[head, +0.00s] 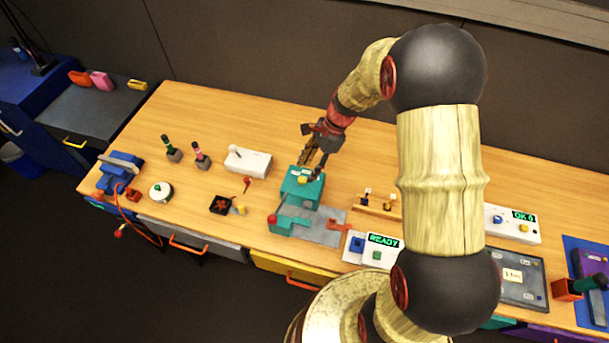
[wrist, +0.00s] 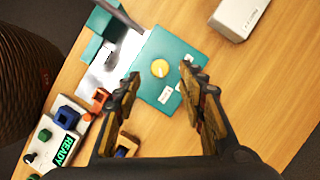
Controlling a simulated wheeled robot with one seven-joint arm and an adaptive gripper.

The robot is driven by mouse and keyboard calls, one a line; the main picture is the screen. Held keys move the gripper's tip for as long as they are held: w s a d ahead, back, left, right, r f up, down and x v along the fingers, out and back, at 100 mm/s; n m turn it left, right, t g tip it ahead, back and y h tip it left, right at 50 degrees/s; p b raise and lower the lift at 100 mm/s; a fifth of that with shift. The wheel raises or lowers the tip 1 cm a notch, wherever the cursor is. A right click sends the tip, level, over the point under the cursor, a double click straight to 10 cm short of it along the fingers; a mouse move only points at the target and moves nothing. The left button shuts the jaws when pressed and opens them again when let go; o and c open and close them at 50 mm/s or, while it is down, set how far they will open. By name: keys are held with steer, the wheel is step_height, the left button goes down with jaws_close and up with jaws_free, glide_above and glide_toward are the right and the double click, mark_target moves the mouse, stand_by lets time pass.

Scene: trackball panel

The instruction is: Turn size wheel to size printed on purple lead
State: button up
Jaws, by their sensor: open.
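A teal machine (head: 302,183) stands mid-table, with a round yellow knob on its top (head: 302,180), which looks like the size wheel. In the wrist view the yellow knob (wrist: 160,68) lies between my fingertips in the picture, with small white labels around it whose print is too small to read. My gripper (head: 314,160) is open and empty above the back of the teal machine; it also shows in the wrist view (wrist: 159,74). Contact with the knob does not show. I cannot make out a purple lead or its printed size.
A white box (head: 248,162) stands to the left of the machine. A READY panel (head: 372,250) is in front at right, and a small wooden rack (head: 377,207) is behind it. A grey metal plate and lever adjoin the machine. Bare wood lies behind the machine.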

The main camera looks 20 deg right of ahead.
mark_target(303, 179)
steer(key=shift+x, duration=2)
steer(key=shift+c, duration=0.2)
jaws_close()
